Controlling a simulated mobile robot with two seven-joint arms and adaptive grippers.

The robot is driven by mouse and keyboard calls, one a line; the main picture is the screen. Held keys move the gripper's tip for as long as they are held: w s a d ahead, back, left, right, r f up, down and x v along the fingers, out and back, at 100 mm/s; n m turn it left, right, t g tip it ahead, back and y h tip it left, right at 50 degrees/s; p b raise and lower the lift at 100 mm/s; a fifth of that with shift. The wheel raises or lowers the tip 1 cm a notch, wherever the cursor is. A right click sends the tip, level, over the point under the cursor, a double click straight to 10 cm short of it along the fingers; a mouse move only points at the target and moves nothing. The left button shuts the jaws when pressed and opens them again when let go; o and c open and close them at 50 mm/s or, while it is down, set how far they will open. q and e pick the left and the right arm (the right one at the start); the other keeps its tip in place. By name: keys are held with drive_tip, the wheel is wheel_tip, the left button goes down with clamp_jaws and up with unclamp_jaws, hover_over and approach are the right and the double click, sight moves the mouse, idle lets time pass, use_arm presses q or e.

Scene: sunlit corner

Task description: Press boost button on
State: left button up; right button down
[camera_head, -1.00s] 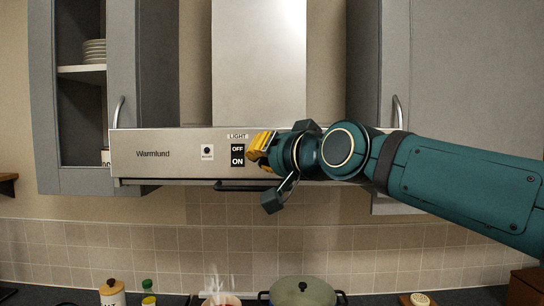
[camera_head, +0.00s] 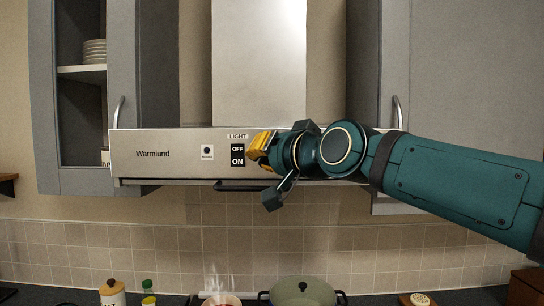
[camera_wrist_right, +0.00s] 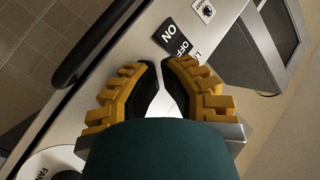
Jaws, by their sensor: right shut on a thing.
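The boost button (camera_head: 207,152) is a small black dot on a white plate on the hood's steel front, left of the black OFF/ON light switch (camera_head: 238,155). In the right wrist view the button plate (camera_wrist_right: 204,10) is at the top, beyond the light switch (camera_wrist_right: 172,36). My right gripper (camera_head: 254,149), with yellow fingers, is just right of the light switch in the head view. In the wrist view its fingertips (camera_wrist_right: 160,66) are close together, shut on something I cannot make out. Whether they touch the hood is unclear. My left gripper is not in view.
The range hood (camera_head: 170,139) has a dark bar (camera_head: 240,187) along its lower edge. A FAN control (camera_wrist_right: 50,163) shows at lower left in the wrist view. Cabinets flank the hood. A lidded pot (camera_head: 303,293) and a steaming pan stand below.

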drive_tip(key=shift+w, duration=0.15)
drive_tip(key=shift+s, duration=0.65)
drive_tip(key=s+p, duration=0.1)
drive_tip(key=s, duration=0.5)
idle(0.6)
idle(0.5)
